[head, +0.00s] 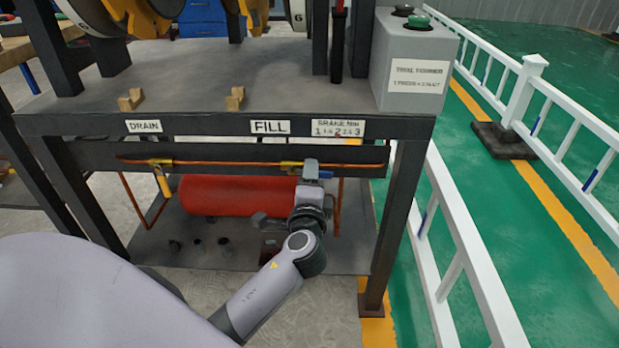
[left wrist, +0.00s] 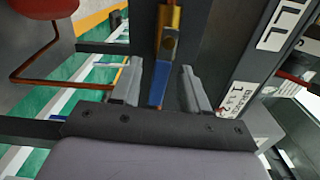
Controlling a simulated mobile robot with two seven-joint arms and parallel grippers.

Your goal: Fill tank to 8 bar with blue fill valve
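The blue fill valve handle (left wrist: 158,84) hangs from a brass valve body (left wrist: 168,38) in the left wrist view. My left gripper (left wrist: 161,72) is open, with one finger on each side of the handle and a visible gap to both. In the head view my left gripper (head: 311,172) is at the copper pipe under the FILL label (head: 270,127) and covers most of the handle; the brass fitting (head: 291,166) shows beside it. The red tank (head: 235,195) lies on the lower shelf behind my arm. My right gripper is not in view.
The yellow drain valve handle (head: 162,181) hangs under the DRAIN label (head: 144,126). A copper pipe (head: 225,164) runs along the dark crossbar. A grey box with a green button (head: 418,22) stands at the table's right end. White railings (head: 470,250) stand to the right.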

